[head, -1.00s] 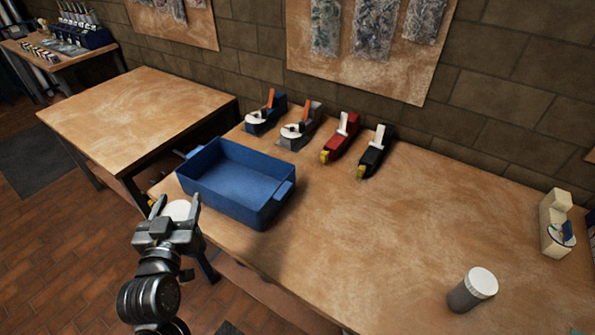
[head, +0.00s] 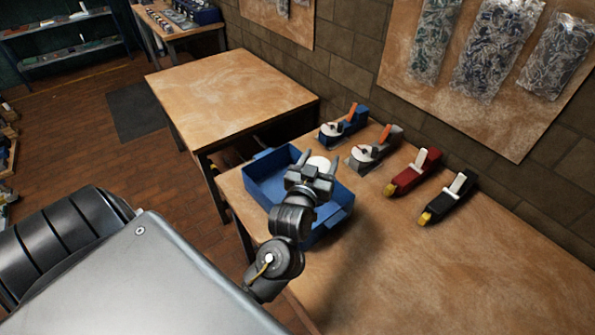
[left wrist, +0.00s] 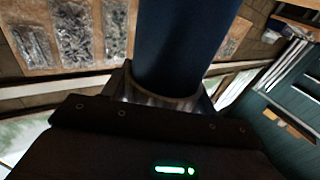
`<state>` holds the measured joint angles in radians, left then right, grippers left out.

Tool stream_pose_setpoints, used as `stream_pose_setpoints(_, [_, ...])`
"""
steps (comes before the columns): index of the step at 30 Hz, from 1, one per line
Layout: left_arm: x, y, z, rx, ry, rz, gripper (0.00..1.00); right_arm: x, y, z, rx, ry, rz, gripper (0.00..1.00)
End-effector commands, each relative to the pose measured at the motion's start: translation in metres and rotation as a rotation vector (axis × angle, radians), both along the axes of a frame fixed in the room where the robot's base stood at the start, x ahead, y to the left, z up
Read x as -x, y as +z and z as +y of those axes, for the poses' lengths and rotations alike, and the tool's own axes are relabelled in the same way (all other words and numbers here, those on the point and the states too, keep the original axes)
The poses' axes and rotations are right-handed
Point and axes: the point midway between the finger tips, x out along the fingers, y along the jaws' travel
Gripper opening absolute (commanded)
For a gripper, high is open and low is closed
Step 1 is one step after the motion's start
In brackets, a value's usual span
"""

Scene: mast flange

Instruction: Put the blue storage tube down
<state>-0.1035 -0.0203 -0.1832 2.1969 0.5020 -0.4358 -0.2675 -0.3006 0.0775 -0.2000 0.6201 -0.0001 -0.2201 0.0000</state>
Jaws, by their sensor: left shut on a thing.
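My left gripper (head: 318,169) is shut on the blue storage tube. The tube's round white cap (head: 318,162) shows between the fingers in the head view, and its body is hidden there. In the left wrist view the dark blue tube body (left wrist: 185,45) fills the top middle, running up from the jaws. In the head view the gripper and tube appear over the open blue bin (head: 262,183) near the table's left end. I cannot tell how high they are above it. My right gripper is not in view.
The wooden table (head: 420,265) is clear at the front right. Blue, grey, red (head: 414,173) and black (head: 448,199) tape dispensers stand along its back. A bare second table (head: 230,90) stands to the left. Bags of parts (head: 497,50) hang on a wall board.

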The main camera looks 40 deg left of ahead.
Motion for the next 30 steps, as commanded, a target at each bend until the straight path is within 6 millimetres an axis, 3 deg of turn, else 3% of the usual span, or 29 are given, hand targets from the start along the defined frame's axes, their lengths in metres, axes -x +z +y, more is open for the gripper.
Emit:
stream_pose_setpoints(1, [-0.005,0.017,0.014,0.003,0.052,0.004,0.16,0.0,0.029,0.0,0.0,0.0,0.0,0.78])
stream_pose_setpoints(9, [-0.012,0.014,0.065,0.0,0.252,0.017,0.16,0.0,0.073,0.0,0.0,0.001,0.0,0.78])
stream_pose_setpoints(20, [-0.015,0.004,0.082,-0.006,0.296,0.022,0.16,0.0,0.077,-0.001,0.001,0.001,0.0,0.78])
stream_pose_setpoints(30, [-0.065,-0.03,0.145,-0.009,0.297,0.023,0.16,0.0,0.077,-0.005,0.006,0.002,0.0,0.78])
